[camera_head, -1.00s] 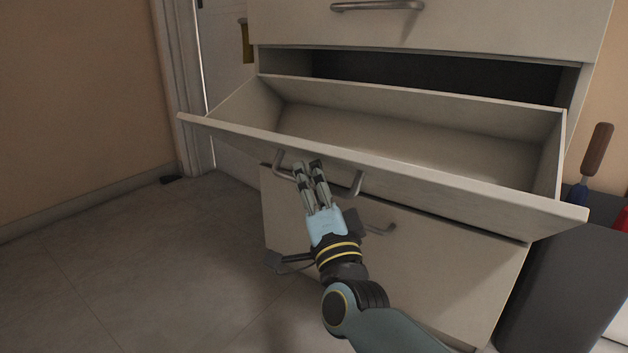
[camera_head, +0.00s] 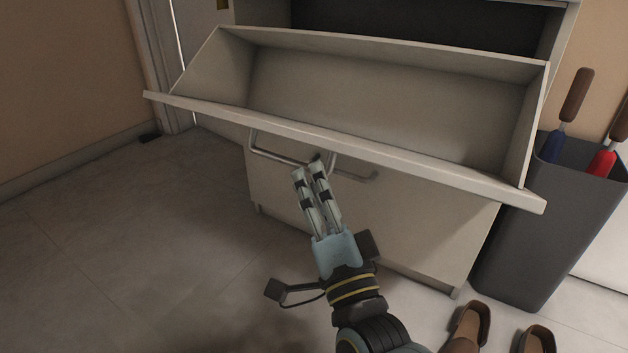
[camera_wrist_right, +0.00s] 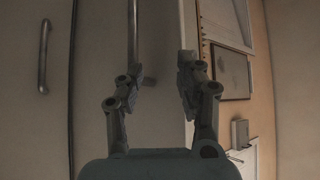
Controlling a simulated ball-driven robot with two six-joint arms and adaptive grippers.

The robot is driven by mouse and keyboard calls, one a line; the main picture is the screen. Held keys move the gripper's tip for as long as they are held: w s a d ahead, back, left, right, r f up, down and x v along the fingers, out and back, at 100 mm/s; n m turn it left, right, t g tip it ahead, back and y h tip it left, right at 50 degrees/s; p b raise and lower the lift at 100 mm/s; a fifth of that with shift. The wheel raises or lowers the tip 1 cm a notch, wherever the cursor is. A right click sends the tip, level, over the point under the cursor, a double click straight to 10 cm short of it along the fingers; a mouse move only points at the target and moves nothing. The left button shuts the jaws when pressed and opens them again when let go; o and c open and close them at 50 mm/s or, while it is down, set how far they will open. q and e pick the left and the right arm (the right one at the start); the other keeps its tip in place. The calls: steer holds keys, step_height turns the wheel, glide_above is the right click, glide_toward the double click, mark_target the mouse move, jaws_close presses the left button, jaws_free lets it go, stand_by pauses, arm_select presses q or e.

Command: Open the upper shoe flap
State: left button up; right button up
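The upper shoe flap (camera_head: 385,105) is tilted far open, with its pale inner compartment showing empty. Its metal bar handle (camera_head: 272,155) hangs beneath the front edge of the flap. My right gripper (camera_head: 309,172) is just below that edge, with its fingertips close to the right part of the handle. In the right wrist view, the two fingers (camera_wrist_right: 160,85) are spread apart with a gap between them. A metal bar (camera_wrist_right: 132,35) shows near the left finger there. Contact with the handle cannot be told. My left gripper is not in view.
A lower flap front (camera_head: 430,215) with its own handle (camera_head: 362,180) is beneath the open flap. Brown shoes (camera_head: 470,325) lie on the floor. The floor at left is clear.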

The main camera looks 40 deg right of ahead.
steer(key=n+g+y+p, duration=0.1)
steer(key=n+y+p, duration=0.3)
steer(key=n+y, duration=1.6)
glide_toward(295, 164)
steer(key=w+a+r+n+h, duration=0.1)
steer(key=w, duration=0.1)
steer(key=w+a+r+n+h+b, duration=0.1)
steer(key=w+r, duration=0.1)
steer(key=w+a+r+n+h+b, duration=0.1)
steer(key=w+a, duration=0.1)
steer(key=w, duration=0.1)
steer(key=shift+r+h, duration=0.25)
steer(key=shift+h, duration=0.05)
steer(key=shift+w+a+r, duration=0.15)
steer(key=shift+w+r, duration=0.1)
steer(key=shift+w, duration=0.05)
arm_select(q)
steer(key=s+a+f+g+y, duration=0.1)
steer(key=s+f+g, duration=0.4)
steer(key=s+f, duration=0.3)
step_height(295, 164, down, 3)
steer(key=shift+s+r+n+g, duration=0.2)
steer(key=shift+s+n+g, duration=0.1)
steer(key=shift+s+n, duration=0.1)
